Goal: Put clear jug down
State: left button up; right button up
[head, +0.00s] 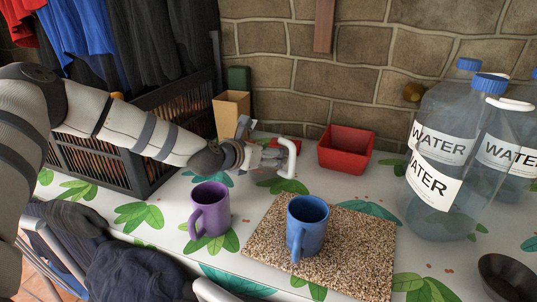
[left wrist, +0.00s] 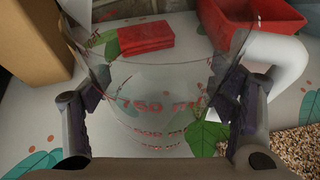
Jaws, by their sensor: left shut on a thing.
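The clear jug (left wrist: 160,80) is see-through, with red measuring marks and a white handle. In the head view its white handle (head: 291,160) shows best, while its body is faint and partly behind my gripper. My left gripper (head: 262,156) is shut on the jug; in the left wrist view its fingers (left wrist: 162,100) press the jug from both sides. The jug looks upright over the leaf-patterned tabletop (head: 160,212). I cannot tell whether its base touches the table. My right gripper is not in view.
A red bin (head: 346,150), a red folded item (left wrist: 145,37) and a cardboard box (head: 231,112) stand behind the jug. A purple mug (head: 210,211) is in front. A blue mug (head: 307,226) sits on a speckled board (head: 355,250). Large water bottles (head: 437,165) stand right.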

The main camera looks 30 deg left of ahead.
pick_arm(q)
jog(key=shift+f, duration=0.35)
jog(key=o, duration=1.2)
jog(key=shift+r, duration=0.1)
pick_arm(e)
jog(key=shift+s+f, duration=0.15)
pick_arm(q)
jog(key=shift+r, duration=0.3)
jog(key=p+v, duration=0.4)
jog(key=v, duration=0.8)
jog(key=shift+f, duration=0.2)
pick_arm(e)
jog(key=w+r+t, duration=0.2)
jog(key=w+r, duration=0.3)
